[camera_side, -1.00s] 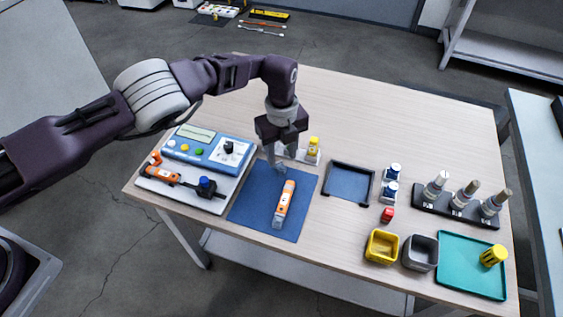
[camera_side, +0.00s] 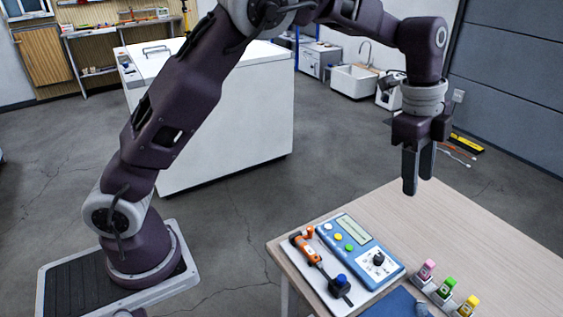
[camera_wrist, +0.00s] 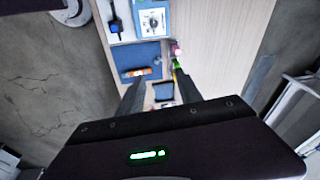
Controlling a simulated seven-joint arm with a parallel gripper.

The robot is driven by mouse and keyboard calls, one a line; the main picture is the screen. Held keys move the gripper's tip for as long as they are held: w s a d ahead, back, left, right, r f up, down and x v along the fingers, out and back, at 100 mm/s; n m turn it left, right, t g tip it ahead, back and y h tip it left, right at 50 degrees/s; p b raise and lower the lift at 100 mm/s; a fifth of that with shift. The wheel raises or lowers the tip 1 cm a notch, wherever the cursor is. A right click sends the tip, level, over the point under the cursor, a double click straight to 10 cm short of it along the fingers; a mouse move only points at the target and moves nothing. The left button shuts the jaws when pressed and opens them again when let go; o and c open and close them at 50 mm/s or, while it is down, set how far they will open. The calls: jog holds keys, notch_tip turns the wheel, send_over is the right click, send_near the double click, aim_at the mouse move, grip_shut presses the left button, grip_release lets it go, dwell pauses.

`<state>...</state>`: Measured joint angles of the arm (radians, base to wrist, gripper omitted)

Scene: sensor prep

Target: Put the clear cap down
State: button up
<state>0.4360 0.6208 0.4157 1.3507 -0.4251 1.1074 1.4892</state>
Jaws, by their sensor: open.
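My gripper (camera_side: 418,183) is raised well above the back of the table in the side view, fingers pointing down. It is open, and no cap shows between the fingers; they also show in the wrist view (camera_wrist: 157,84). A small pale, clear-looking piece (camera_side: 422,308) is at the bottom edge of the side view by the blue mat (camera_side: 392,304); it may be the clear cap, but it is cut off. In the wrist view an orange and white pen-like device (camera_wrist: 137,72) lies on the blue mat (camera_wrist: 130,52), far below the gripper.
The back right of the wooden table (camera_side: 475,235) is clear.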

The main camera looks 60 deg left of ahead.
jog(key=s+a+r+n+t, duration=0.1)
jog(key=s+a+r+n, duration=0.45)
jog(key=s, duration=0.35)
jog(key=s+a+r+n+t, duration=0.1)
jog(key=s+a+r+n, duration=0.4)
jog(key=s, duration=0.5)
jog(key=s+a+f+n+t+y, duration=0.1)
jog(key=s+f+n, duration=0.1)
jog(key=s, duration=0.4)
jog(key=s+a+f+n+t, duration=0.1)
jog(key=s+f+n, duration=0.1)
jog(key=s+n, duration=0.2)
jog(key=s, duration=0.3)
jog(key=shift+s+y, duration=0.15)
jog(key=shift+y, duration=0.25)
